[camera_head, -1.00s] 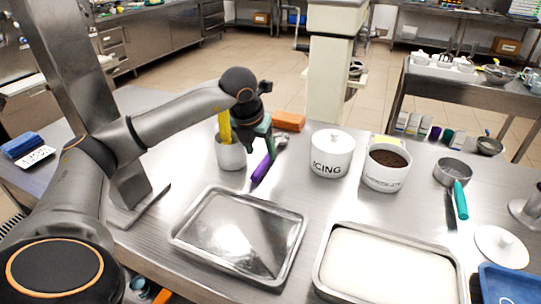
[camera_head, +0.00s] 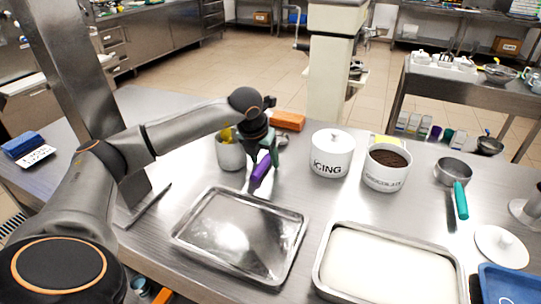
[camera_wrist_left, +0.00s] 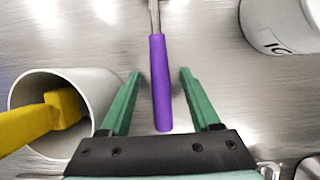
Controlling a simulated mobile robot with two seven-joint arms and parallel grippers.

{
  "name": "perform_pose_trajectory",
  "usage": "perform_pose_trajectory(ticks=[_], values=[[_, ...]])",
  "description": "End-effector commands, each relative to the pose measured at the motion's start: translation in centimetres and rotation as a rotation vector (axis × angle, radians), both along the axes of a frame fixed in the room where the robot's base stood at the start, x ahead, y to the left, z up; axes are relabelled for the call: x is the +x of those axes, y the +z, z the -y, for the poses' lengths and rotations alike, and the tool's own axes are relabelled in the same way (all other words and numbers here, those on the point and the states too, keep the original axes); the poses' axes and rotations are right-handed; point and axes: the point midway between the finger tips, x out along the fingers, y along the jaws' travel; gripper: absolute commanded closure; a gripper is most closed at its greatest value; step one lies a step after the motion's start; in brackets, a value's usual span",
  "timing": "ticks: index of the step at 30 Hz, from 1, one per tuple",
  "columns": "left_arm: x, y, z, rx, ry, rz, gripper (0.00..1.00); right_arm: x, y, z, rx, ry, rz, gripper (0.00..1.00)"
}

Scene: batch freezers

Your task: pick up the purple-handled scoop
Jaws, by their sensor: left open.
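The purple-handled scoop (camera_head: 261,170) lies on the steel table behind the metal tray, its handle pointing toward me. In the left wrist view its purple handle (camera_wrist_left: 160,85) runs lengthwise between the green fingers, with a gap on each side; its metal end leaves the top of the picture. My left gripper (camera_head: 262,160) is open and low over the handle. Its fingers also show in the left wrist view (camera_wrist_left: 157,88). In the head view the gripper hides much of the scoop's metal part. My right gripper is not in view.
The icing jar (camera_head: 332,160) and an open chocolate container (camera_head: 386,178) stand to the right. An empty metal tray (camera_head: 190,235) lies in front. An orange object (camera_head: 289,121) lies behind.

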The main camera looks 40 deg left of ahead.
Motion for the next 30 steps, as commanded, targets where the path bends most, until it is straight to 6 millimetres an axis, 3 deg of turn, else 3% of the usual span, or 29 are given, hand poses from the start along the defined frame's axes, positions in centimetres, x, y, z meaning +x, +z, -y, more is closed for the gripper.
perform_pose_trajectory(ticks=[2, 18, 30], values=[[0.00, -0.12, 0.02, 0.000, -0.001, 0.000, 0.39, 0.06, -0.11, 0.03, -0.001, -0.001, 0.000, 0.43], [0.00, -0.08, 0.01, 0.000, 0.000, 0.000, 1.00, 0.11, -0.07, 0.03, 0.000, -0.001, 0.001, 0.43], [0.01, -0.03, 0.01, 0.000, 0.000, 0.001, 1.00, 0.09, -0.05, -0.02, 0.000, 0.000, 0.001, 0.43]])
